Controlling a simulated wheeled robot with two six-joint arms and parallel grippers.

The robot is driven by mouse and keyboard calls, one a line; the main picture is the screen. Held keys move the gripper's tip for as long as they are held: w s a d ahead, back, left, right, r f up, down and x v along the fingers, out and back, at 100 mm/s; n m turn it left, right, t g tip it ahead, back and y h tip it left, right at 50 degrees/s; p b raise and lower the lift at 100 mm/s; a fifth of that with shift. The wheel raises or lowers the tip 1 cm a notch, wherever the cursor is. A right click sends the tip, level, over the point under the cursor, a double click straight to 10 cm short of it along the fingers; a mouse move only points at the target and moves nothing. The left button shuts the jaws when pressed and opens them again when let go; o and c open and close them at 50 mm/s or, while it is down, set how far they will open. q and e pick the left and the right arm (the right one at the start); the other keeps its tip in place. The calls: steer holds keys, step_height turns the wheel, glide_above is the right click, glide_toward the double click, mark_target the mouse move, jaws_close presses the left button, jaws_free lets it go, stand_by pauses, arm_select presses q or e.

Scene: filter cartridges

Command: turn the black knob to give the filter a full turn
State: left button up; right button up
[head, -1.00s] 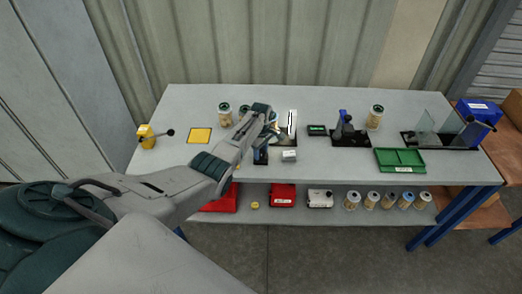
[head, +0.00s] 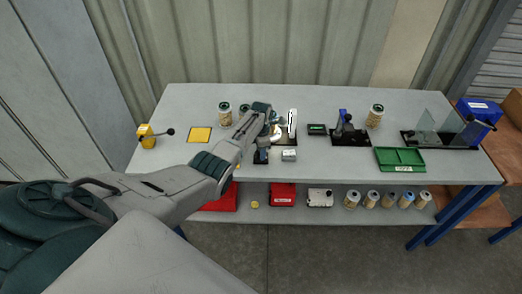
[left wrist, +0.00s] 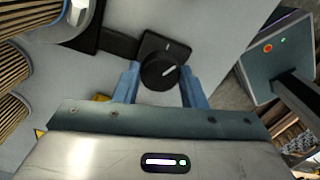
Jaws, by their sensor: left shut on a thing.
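The black knob (left wrist: 160,72) with a white pointer line sits on a dark square plate (left wrist: 152,46) in the left wrist view. The line points up and to the right. My left gripper (left wrist: 157,78) has its blue fingers on either side of the knob and is shut on it. In the head view my left gripper (head: 262,135) is over the front middle of the bench, and it hides the knob. A white upright fixture (head: 291,122) stands just right of it. I cannot make out clearly which filter is linked to the knob. My right gripper is not in view.
A grey block (head: 289,155) is close by on the right. A green tray (head: 400,160) and a black-based stand (head: 349,137) are farther right.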

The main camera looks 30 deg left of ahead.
arm_select(q)
steer(key=n, duration=0.5)
steer(key=shift+w+r, duration=0.1)
steer(key=shift+n, duration=0.3)
stand_by(0.4)
steer(key=o, duration=1)
